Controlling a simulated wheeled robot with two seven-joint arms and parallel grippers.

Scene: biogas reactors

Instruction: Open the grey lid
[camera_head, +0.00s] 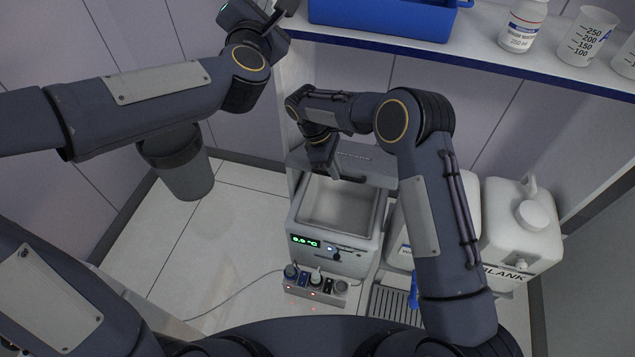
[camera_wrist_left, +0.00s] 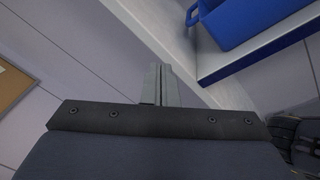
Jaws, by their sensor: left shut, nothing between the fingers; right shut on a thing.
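The grey lid (camera_head: 372,165) is at the back of a white water bath (camera_head: 296,226) with a green display. It is raised, and the empty-looking basin (camera_head: 338,203) shows below it. My right gripper (camera_head: 330,172) is shut on the lid at its left part; the exact grip is partly hidden by the gripper itself. My left gripper (camera_head: 287,8) is high at the top, away from the lid. Its fingers are together and empty in the left wrist view (camera_wrist_left: 160,84).
A grey bin (camera_head: 180,170) is at the left. A shelf (camera_head: 480,55) above holds a blue crate (camera_head: 385,20), a bottle (camera_head: 523,24) and beakers (camera_head: 587,37).

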